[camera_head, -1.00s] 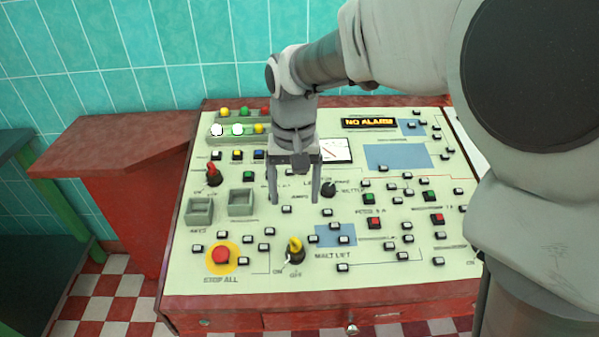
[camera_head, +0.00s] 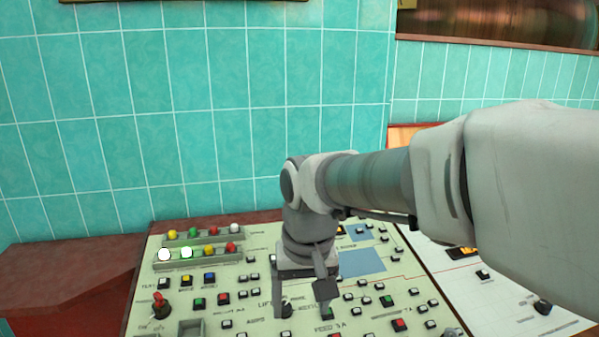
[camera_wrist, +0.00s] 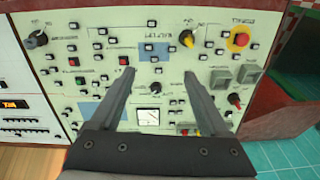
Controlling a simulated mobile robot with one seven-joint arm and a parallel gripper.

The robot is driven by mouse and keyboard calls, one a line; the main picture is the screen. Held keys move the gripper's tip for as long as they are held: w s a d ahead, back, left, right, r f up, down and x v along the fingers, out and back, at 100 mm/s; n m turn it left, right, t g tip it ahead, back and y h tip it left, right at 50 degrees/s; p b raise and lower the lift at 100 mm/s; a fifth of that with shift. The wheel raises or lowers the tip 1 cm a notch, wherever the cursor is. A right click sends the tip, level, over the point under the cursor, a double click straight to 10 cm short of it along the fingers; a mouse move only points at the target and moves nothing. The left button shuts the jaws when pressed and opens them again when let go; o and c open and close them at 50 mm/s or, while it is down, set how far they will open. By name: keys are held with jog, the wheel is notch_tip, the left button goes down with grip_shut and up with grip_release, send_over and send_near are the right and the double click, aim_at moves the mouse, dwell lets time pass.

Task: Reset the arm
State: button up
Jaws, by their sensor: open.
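My gripper (camera_head: 305,309) hangs above the control panel (camera_head: 262,292) in the head view, with its two fingers apart and nothing between them. In the wrist view the same gripper (camera_wrist: 157,72) shows two long grey fingers spread wide over the panel (camera_wrist: 100,52). The panel appears upside down there and the fingers look clear of its surface. In the head view my forearm and wrist cover part of the panel's back right area, including most of the alarm display.
The panel carries a red-handled switch (camera_head: 161,306), lamps (camera_head: 187,253) and several buttons. A tiled wall (camera_head: 190,120) stands behind. A red ledge (camera_head: 70,275) is at left.

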jog(key=s+d+r+m+t+p, duration=0.1)
jog(key=s+d+r+t, duration=0.3)
jog(key=s+d, duration=0.7)
jog(key=d+p, duration=0.1)
jog(key=d, duration=0.2)
jog(key=shift+s+r+m+h, duration=0.2)
jog(key=shift+s+m+h, duration=0.1)
jog(key=shift+m, duration=0.1)
jog(key=shift+w, duration=0.1)
jog(key=shift+c, duration=0.2)
